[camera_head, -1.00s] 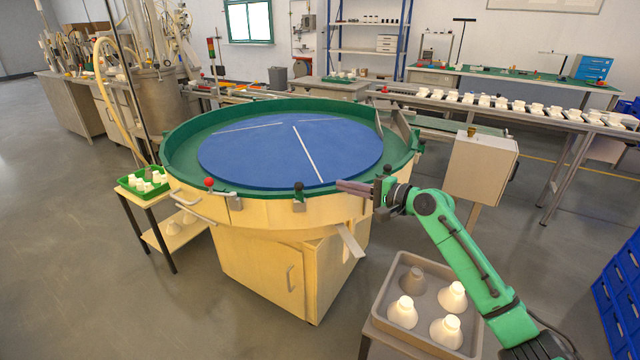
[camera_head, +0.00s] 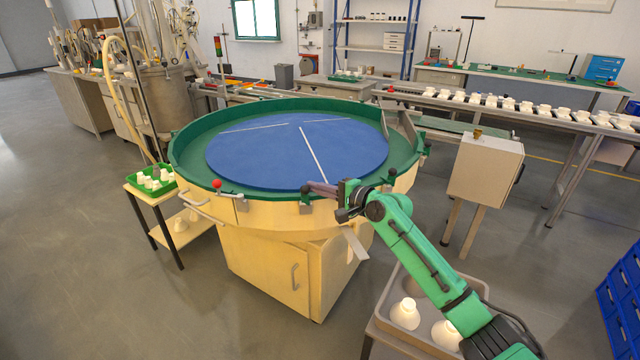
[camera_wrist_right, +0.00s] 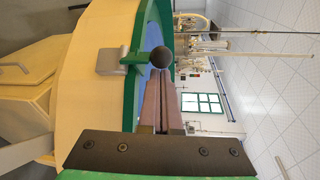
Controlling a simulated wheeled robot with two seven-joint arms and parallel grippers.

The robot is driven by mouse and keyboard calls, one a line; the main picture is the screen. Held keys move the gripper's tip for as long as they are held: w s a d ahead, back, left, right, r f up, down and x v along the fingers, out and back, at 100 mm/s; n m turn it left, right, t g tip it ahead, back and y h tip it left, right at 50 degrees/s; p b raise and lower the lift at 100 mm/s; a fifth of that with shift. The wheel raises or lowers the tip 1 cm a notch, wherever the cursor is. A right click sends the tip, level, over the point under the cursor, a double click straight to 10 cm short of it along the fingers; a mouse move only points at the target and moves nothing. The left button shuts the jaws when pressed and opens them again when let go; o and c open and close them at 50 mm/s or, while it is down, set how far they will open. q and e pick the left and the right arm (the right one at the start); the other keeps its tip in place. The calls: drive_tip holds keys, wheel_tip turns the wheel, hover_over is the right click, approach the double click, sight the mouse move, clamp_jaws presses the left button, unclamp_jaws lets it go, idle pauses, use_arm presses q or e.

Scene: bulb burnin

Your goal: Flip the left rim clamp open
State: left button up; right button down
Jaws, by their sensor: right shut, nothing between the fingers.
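The round feeder's rim carries small grey clamps. The left one (camera_head: 241,204) sits near a red ball knob (camera_head: 217,184) at the front left. A middle clamp (camera_head: 306,203) has a dark knob (camera_head: 305,189) standing above the rim. My right gripper (camera_head: 318,189) is shut and empty, its fingertips beside this dark knob. The wrist view shows the clamp's grey block (camera_wrist_right: 110,62) and the black ball knob (camera_wrist_right: 161,57) just ahead of the fingertips (camera_wrist_right: 162,82); I cannot tell whether they touch. My left gripper is out of view.
The feeder's green rim (camera_head: 190,165) surrounds a blue disc (camera_head: 280,155). A grey tray (camera_head: 387,312) with white bulb-like parts is under my right arm. A grey box on a post (camera_head: 486,167) stands to the right. A green tray (camera_head: 160,191) is at left.

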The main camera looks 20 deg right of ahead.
drive_tip(key=shift+f, duration=0.1)
drive_tip(key=shift+s+b, duration=0.1)
drive_tip(key=shift+b, duration=0.55)
drive_tip(key=shift+s+n+t+b, duration=0.1)
drive_tip(key=shift+n+t+b, duration=0.2)
drive_tip(key=shift+t+b, duration=0.1)
